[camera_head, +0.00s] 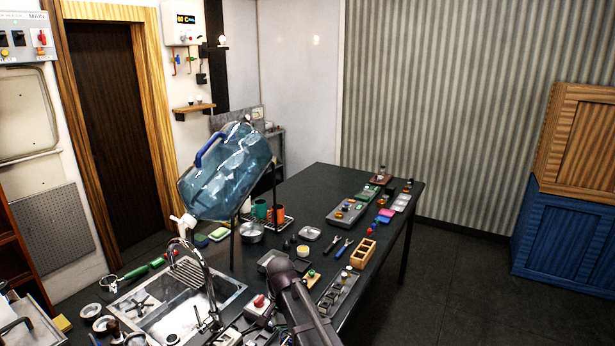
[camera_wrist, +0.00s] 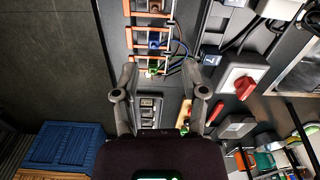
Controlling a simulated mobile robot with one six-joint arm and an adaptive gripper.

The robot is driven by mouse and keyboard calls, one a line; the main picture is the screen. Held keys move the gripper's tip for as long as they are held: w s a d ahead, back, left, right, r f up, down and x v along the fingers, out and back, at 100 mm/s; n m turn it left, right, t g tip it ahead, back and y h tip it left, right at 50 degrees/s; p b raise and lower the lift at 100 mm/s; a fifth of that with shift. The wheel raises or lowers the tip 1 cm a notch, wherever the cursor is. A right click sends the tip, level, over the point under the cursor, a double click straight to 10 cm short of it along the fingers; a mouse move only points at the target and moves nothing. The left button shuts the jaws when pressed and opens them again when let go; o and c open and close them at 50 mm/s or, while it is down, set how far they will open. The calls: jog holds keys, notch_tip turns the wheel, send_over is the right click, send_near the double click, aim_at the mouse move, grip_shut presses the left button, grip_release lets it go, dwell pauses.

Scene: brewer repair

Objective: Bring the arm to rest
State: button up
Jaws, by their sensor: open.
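My gripper (camera_wrist: 163,88) shows in the wrist view with its two dark fingers spread apart. It is open, and nothing is held between the fingers. Below the fingers lie a grey panel with a row of square slots and wires with small green and blue parts. In the head view my dark arm (camera_head: 303,308) reaches up from the bottom edge over the near part of the black worktable (camera_head: 308,190). My fingers cannot be made out clearly there.
A large blue water bottle (camera_head: 230,172) stands tilted above the table, left of my arm. A metal sink with a tap (camera_head: 183,262) is at lower left. Small parts and a wooden box (camera_head: 363,253) lie right of the arm. Crates (camera_head: 566,236) stand at far right; floor between is clear.

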jog(key=s+d+f+n+b, duration=0.2)
jog(key=s+d, duration=0.5)
jog(key=d, duration=0.5)
jog(key=s+d+f+n+b, duration=0.2)
jog(key=s+d+f+b, duration=0.3)
jog(key=d, duration=0.7)
jog(key=shift+s+f+n, duration=0.3)
jog(key=shift+s+n, duration=0.1)
jog(key=shift+s, duration=0.45)
